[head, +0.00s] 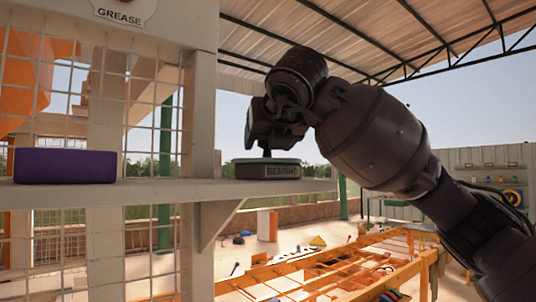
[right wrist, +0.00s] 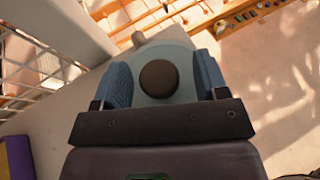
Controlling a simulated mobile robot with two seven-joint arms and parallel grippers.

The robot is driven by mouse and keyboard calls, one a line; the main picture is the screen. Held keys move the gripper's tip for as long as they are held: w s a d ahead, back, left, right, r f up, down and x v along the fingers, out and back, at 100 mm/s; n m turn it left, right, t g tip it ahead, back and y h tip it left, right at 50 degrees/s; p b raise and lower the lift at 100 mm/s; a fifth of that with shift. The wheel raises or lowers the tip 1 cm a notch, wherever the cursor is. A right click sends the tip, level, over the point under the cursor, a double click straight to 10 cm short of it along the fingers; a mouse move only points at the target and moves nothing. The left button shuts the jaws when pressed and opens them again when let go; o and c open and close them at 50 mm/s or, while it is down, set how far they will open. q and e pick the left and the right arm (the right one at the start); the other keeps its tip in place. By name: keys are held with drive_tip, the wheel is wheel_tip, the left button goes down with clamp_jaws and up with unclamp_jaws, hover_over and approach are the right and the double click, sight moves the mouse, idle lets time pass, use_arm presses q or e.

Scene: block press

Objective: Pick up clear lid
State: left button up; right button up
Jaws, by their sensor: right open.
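The lid (right wrist: 185,60) is a pale grey-green, see-through-looking disc with a dark round knob (right wrist: 158,79), seen from above in the right wrist view. In the head view a dark round base labelled BEARING (head: 268,171) sits on the shelf. My right gripper (head: 268,145) is just above it and hides most of what is on top. In the right wrist view my right gripper (right wrist: 161,80) is open, with its blue finger pads on either side of the knob and apart from it. My left gripper is not in view.
The pale shelf (head: 150,189) carries a purple block (head: 65,166) at the left. A wire mesh (head: 155,105) and a post (head: 201,115) stand by the shelf. An orange frame table (head: 330,270) is lower down beyond it. Open air lies right of the shelf end.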

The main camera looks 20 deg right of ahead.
drive_tip(key=shift+w+a+f, duration=0.1)
drive_tip(key=shift+w+f, duration=0.05)
drive_tip(key=shift+w, duration=0.1)
drive_tip(key=shift+c, duration=0.5)
drive_tip(key=c, duration=0.9)
drive_tip(key=shift+c, duration=0.2)
